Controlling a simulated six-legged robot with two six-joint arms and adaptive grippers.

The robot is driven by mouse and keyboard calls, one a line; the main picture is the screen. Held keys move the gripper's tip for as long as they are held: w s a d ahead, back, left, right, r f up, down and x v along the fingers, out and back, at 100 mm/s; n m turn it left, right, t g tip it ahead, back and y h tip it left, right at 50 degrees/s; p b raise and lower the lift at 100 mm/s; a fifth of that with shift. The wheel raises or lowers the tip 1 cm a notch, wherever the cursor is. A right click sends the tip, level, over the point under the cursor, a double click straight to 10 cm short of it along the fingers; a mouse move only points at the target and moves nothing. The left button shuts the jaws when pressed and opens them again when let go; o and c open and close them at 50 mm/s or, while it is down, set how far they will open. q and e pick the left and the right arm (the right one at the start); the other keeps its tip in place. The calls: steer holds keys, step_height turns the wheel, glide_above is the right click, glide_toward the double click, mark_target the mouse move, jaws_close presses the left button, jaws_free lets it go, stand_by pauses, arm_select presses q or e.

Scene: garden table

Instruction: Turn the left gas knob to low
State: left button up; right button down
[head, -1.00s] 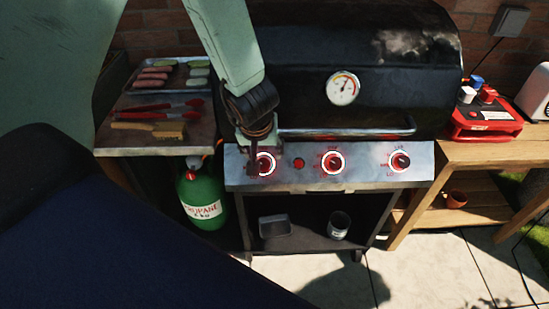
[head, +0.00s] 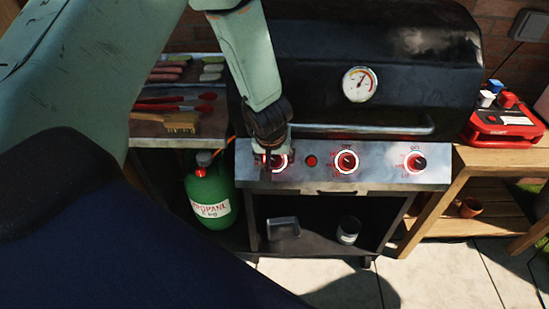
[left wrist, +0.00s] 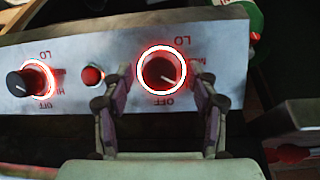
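The left gas knob (head: 275,162) sits on the grill's metal front panel inside a red-lit ring, largely hidden by my gripper in the head view. In the left wrist view this knob (left wrist: 161,73) is dark, with upside-down lettering "LO" above and "OFF" below. Its pale mark points to the lower right. My left gripper (head: 270,153) is in front of it. In the left wrist view the gripper's fingers (left wrist: 161,88) stand apart on either side of the knob, with visible gaps. Whether the tips reach the knob's depth is unclear. My right gripper is not in view.
The middle knob (head: 347,162) and right knob (head: 415,162) also glow red. A red button (head: 311,161) lies between left and middle knobs. The grill handle (head: 370,128) runs above the panel. A green propane bottle (head: 210,195) stands below left.

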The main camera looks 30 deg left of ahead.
arm_select(q)
steer(key=shift+w+a+f, duration=0.1)
steer(key=c, duration=1.1)
steer(key=shift+f+n+b, duration=0.1)
steer(key=shift+n+b, duration=0.3)
steer(key=shift+b, duration=0.4)
steer(key=n+t+b, duration=0.1)
steer(key=n+b, duration=0.2)
steer(key=b, duration=0.2)
steer(key=n+t+h+b, duration=0.1)
steer(key=n+t+b, duration=0.1)
steer(key=n+b, duration=0.2)
steer(key=n+t+h+b, duration=0.1)
steer(key=n+b, duration=0.3)
steer(key=b, duration=0.3)
steer(key=shift+s+f+t, duration=0.25)
steer(key=shift+s+t, duration=0.05)
steer(key=shift+s, duration=0.05)
steer(key=shift+r+n+t+b, duration=0.1)
steer(key=shift+n+t+b, duration=0.3)
steer(key=shift+n+b, duration=0.7)
steer(key=shift+a, duration=0.1)
steer(key=o, duration=1.2)
steer(key=shift+c, duration=0.2)
